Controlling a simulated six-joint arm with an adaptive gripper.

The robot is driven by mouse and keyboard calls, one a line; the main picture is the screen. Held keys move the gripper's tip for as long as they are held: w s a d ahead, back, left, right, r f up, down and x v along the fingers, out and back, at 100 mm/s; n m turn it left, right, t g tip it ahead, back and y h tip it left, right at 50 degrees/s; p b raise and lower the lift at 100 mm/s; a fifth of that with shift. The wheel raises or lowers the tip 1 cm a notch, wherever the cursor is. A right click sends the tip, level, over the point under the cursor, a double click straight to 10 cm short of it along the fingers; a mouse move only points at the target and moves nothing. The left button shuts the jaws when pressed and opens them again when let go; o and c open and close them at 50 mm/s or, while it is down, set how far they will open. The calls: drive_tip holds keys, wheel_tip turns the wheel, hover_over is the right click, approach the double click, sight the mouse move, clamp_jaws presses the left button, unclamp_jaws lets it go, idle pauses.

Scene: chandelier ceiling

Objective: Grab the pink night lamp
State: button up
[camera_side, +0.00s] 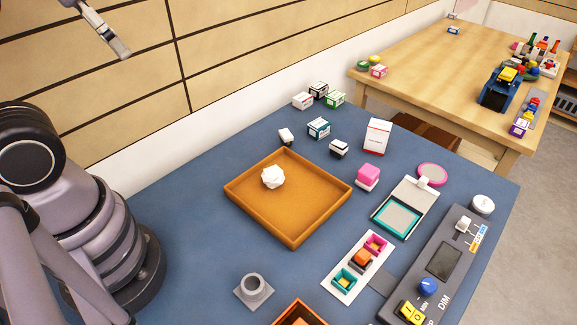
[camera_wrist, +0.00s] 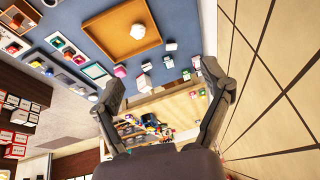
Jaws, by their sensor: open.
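The pink night lamp (camera_side: 367,174) is a small rounded pink block on a white base. It stands on the blue table, to the right of the orange tray (camera_side: 246,213), and it looks upright. In the side view part of my gripper (camera_side: 119,46) shows high at the top left, well away from the lamp and above the table.
A white faceted object (camera_side: 273,176) sits in the tray. A white-red box (camera_side: 376,135) and several small boxes stand behind. A teal-framed panel (camera_side: 397,218), a pink disc (camera_side: 432,174) and a dark control panel (camera_side: 438,262) lie to the right. A wooden table (camera_side: 440,75) stands beyond.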

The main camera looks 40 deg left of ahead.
sight(366, 173)
drive_tip(key=w+f+m+y, duration=0.3)
drive_tip(key=w+m+y, duration=0.3)
drive_tip(key=w, duration=0.4)
drive_tip(key=w+f+m+y, duration=0.3)
drive_tip(key=w+f+m, duration=0.1)
drive_tip(key=w+m, duration=0.4)
drive_tip(key=w+d+f+m+t+h, duration=0.1)
drive_tip(key=w+d+f+m+t, duration=0.5)
drive_tip(key=w+d+f+m, duration=0.35)
drive_tip(key=d+f+m+t+h, duration=0.1)
drive_tip(key=d+f+m+h, duration=0.1)
drive_tip(key=d+f, duration=0.3)
drive_tip(key=d+f+m+t+h, duration=0.1)
drive_tip(key=d+f+m+h, duration=0.2)
drive_tip(key=d+f+m, duration=0.2)
drive_tip(key=d+f+m+t+h, duration=0.1)
drive_tip(key=d+f+m+h, duration=0.1)
drive_tip(key=d+f, duration=0.3)
drive_tip(key=shift+f+m+h, duration=0.4)
drive_tip(key=shift+f+m, duration=0.2)
drive_tip(key=shift+m, duration=0.15)
drive_tip(key=x, duration=0.8)
drive_tip(key=shift+s+d+f, duration=0.15)
drive_tip(key=shift+d+f, duration=0.1)
drive_tip(key=shift+f, duration=0.05)
drive_tip(key=shift+x, duration=2.95)
drive_tip(key=shift+a, duration=0.1)
drive_tip(key=c, duration=1.3)
drive_tip(key=shift+o, duration=0.2)
drive_tip(key=shift+r, duration=0.1)
